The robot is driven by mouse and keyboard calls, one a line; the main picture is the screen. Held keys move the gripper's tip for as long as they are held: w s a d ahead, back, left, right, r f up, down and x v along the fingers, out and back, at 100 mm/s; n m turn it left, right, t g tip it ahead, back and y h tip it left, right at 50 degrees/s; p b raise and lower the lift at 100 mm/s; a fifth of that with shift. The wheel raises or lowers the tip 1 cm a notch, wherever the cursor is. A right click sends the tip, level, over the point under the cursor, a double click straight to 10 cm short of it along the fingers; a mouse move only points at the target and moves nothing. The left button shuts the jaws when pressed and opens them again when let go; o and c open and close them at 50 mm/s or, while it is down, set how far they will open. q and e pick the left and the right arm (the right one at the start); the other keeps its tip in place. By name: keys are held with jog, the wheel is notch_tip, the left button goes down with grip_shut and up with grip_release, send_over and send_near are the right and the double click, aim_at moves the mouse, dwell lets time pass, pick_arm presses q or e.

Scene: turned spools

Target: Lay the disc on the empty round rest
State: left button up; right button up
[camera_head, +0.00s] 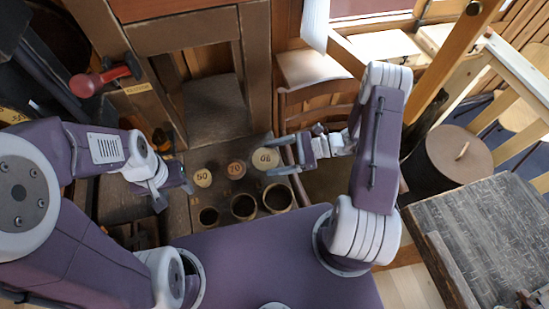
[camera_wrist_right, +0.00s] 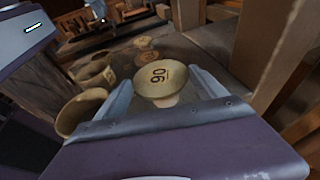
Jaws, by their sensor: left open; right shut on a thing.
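A pale round disc (camera_head: 264,158) with a dark two-digit number, like 90 or 06, is between the two fingers of my right gripper (camera_head: 271,158). In the right wrist view the disc (camera_wrist_right: 158,82) sits between the finger tips (camera_wrist_right: 160,76), with a narrower pale part below it. Two more numbered round pieces, 50 (camera_head: 203,178) and 70 (camera_head: 236,170), are to its left. Three dark-mouthed round rests (camera_head: 208,217) (camera_head: 243,207) (camera_head: 278,198) form a row nearer me. One hollow round rest (camera_wrist_right: 80,112) shows at left in the wrist view. My left gripper (camera_head: 178,192) is open and empty, left of the 50.
The pieces and rests are on a dark wooden bench (camera_head: 225,150). A red-handled tool (camera_head: 103,78) is at upper left. A large round drum (camera_head: 457,155) and a worn table (camera_head: 480,235) are at the right. A wooden chair (camera_head: 310,100) is behind my right gripper.

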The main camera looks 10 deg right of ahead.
jog(key=shift+d+f, duration=0.1)
jog(key=shift+f, duration=0.85)
jog(key=o, duration=1.3)
jog(key=shift+c, duration=0.2)
jog(key=shift+r, duration=0.2)
jog(key=shift+d, duration=0.3)
jog(key=b+v, duration=0.3)
jog(key=v, duration=0.8)
jog(key=s+a+r+n+h, duration=0.2)
jog(key=s+n+h, duration=0.1)
jog(key=n+h, duration=0.4)
jog(key=s+a+r+n+g+h, duration=0.1)
jog(key=s+a+r+n+h, duration=0.1)
jog(key=n+h, duration=0.5)
jog(key=s+r+n, duration=0.1)
jog(key=n, duration=0.4)
jog(key=shift+s+n+p, duration=0.15)
jog(key=shift+n+p, duration=0.15)
jog(key=shift+n, duration=0.1)
